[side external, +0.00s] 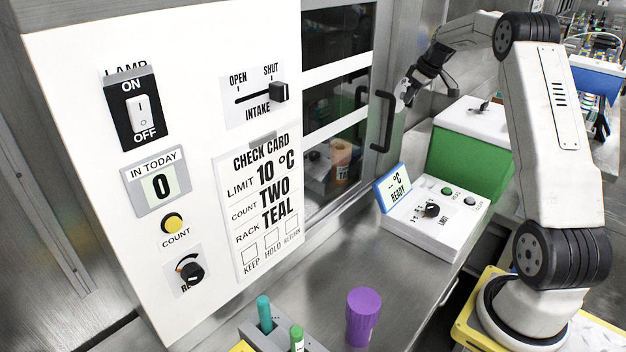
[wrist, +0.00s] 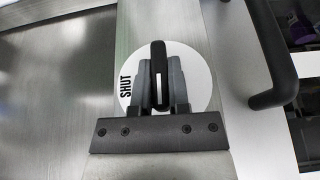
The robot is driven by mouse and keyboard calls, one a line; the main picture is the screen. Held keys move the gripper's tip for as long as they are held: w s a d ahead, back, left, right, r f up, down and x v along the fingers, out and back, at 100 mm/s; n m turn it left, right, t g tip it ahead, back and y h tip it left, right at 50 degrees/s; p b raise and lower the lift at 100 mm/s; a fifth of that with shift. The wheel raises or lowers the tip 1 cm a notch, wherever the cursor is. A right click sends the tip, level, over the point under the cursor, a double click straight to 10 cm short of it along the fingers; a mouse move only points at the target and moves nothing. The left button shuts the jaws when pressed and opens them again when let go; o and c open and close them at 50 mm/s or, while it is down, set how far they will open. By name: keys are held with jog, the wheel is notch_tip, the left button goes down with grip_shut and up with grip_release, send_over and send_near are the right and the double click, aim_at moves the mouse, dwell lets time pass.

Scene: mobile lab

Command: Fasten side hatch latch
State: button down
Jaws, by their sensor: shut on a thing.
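The latch is a black knob (wrist: 158,52) with a white stripe, on a round white plate (wrist: 199,62) fixed to the steel frame. In the wrist view its stripe runs up and down the picture, and the word SHUT (wrist: 125,86) is printed at the plate's left side. My gripper (wrist: 160,90) is shut on the knob, one finger on each side. In the side view my gripper (side external: 408,94) reaches the steel post right of the glass hatch (side external: 338,90) and mostly hides the latch there. The hatch's black handle (side external: 383,122) is just left of my gripper.
A green box with a white lid (side external: 478,122) stands below my arm. A white READY device (side external: 425,212) sits on the steel bench. A white control panel (side external: 205,280) fills the left. The bench between is clear.

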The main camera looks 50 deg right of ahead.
jog(key=shift+w+d+y, duration=0.1)
jog(key=shift+y, duration=0.4)
jog(key=shift+d+m+y, duration=0.1)
jog(key=shift+m+y, duration=0.3)
jog(key=shift+y, duration=1.4)
jog(key=shift+m+t+y, duration=0.3)
jog(key=shift+m+y, duration=0.1)
jog(key=shift+y, duration=0.8)
jog(key=c, duration=0.7)
grip_release()
jog(key=shift+o, duration=0.5)
jog(key=shift+n+h, duration=0.3)
jog(key=shift+h, duration=0.9)
